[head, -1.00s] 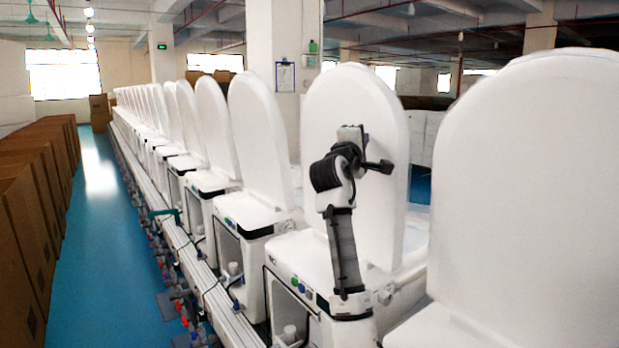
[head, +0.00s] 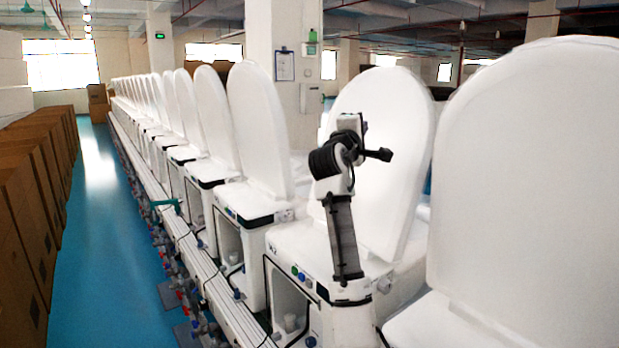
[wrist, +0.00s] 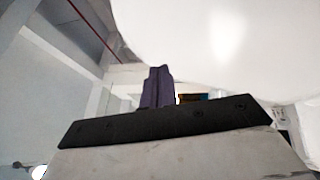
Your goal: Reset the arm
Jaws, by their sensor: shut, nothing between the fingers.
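My arm stands in front of the toilet with the raised lid (head: 392,120), second from the right in the head view. It is bent at the top, close to that lid; whether they touch I cannot tell. My gripper's fingers (wrist: 158,86) show in the wrist view as a dark, narrow pair pressed together, with nothing between them. The fingers are hard to make out in the head view. A large white surface (wrist: 225,45) fills the upper right of the wrist view, beyond the fingers.
A row of white toilets with raised lids (head: 258,130) runs away to the left. A large lid (head: 530,180) stands close at the right. Pipes and valves line the row's base. Brown cartons (head: 35,190) stand across a clear blue aisle (head: 115,250).

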